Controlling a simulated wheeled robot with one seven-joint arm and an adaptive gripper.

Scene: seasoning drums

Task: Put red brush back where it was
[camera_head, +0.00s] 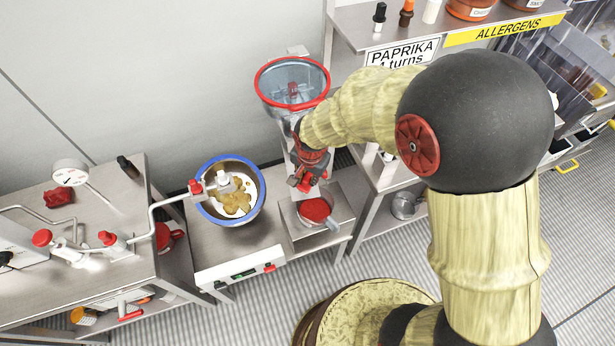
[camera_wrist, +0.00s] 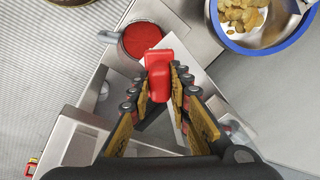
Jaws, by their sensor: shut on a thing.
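My gripper (camera_wrist: 164,88) is shut on a red handle-like piece (camera_wrist: 160,62). I cannot tell whether this piece is the red brush or a part of the dispenser. In the head view my gripper (camera_head: 304,178) is below the clear, red-rimmed dispenser hopper (camera_head: 291,83) and above a pan of red powder (camera_head: 315,209). The pan also shows in the wrist view (camera_wrist: 141,38), just beyond the red piece. A red tool (camera_head: 130,312) lies on the lower shelf at the left; its kind is too small to tell.
A blue-rimmed bowl (camera_head: 230,188) with brown pieces stands on the scale left of my gripper. Metal pipes with red valves (camera_head: 112,240) reach over the left table. A shelf with a PAPRIKA sign (camera_head: 402,53) is at the right.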

